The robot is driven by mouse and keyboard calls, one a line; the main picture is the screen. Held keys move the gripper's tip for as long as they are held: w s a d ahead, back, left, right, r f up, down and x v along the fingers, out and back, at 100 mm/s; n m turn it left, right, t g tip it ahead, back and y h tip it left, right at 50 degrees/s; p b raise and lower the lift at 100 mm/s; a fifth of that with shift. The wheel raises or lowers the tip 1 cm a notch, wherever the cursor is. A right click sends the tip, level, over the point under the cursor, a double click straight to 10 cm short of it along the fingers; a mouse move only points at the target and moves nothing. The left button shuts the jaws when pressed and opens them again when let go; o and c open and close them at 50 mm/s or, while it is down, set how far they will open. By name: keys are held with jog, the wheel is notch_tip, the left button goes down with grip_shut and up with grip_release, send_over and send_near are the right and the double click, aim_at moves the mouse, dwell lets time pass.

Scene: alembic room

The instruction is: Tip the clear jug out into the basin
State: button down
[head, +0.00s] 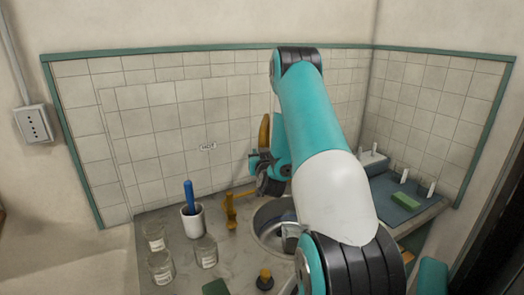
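The round metal basin (268,238) is sunk in the counter, its right side hidden behind my arm. Three clear glass vessels stand on the counter left of it: one at the back (155,237), one at the right (205,251) and one at the front (160,267). They carry pale labels. I cannot tell whether any of them is the clear jug; no handle or spout is plain. My gripper (271,185) is above the back of the basin, partly hidden by my own arm. Its fingertips are not clear, and I see no vessel in it.
A yellow tap (231,211) stands at the basin's left. A white cup (193,221) holds a blue-handled tool (189,194). A dark, yellow-topped object (264,279) is in front. At right, a blue-grey surface (390,194) bears a green block (405,202). Tiled walls close the back.

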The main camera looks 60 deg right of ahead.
jog(key=shift+w+a, duration=0.15)
jog(key=shift+w, duration=0.05)
dwell(0.3)
jog(key=c, duration=0.8)
grip_release()
